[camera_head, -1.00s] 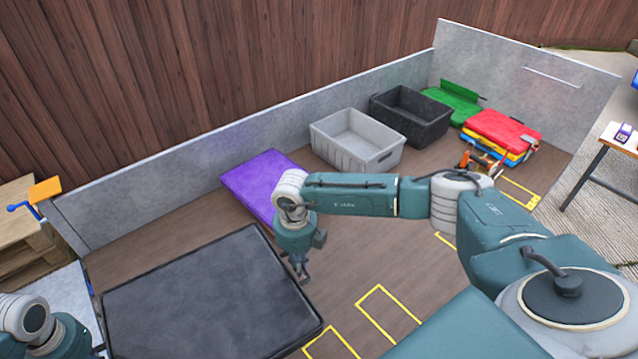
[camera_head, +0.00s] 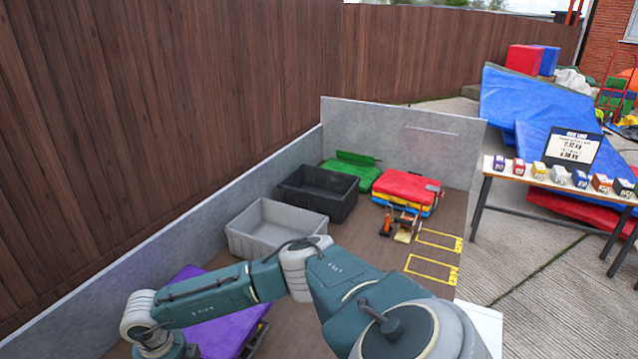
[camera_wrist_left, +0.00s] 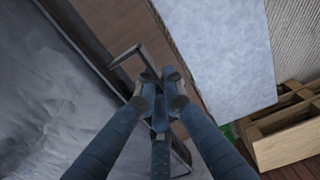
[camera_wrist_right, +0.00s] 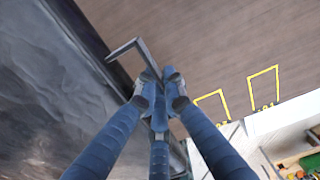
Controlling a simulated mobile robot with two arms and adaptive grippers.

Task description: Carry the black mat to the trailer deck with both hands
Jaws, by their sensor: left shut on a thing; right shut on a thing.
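The black mat (camera_wrist_left: 45,85) fills the left side of the left wrist view, and it also shows at the left of the right wrist view (camera_wrist_right: 50,100). My left gripper (camera_wrist_left: 160,92) is shut on a thin metal handle at the mat's edge. My right gripper (camera_wrist_right: 160,92) is shut on a similar handle at the mat's edge. The mat and both gripper tips are outside the head view, which shows my right arm crossing the bottom. The brown trailer deck (camera_head: 388,256) has yellow outlines at its right part.
A purple mat (camera_head: 235,325) lies beyond my right arm. A grey crate (camera_head: 275,232), black crate (camera_head: 318,192), green mat (camera_head: 352,172) and red-topped stack (camera_head: 406,188) stand farther along the deck. Grey walls (camera_head: 400,137) bound it. A table (camera_head: 560,185) with small boxes stands at right.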

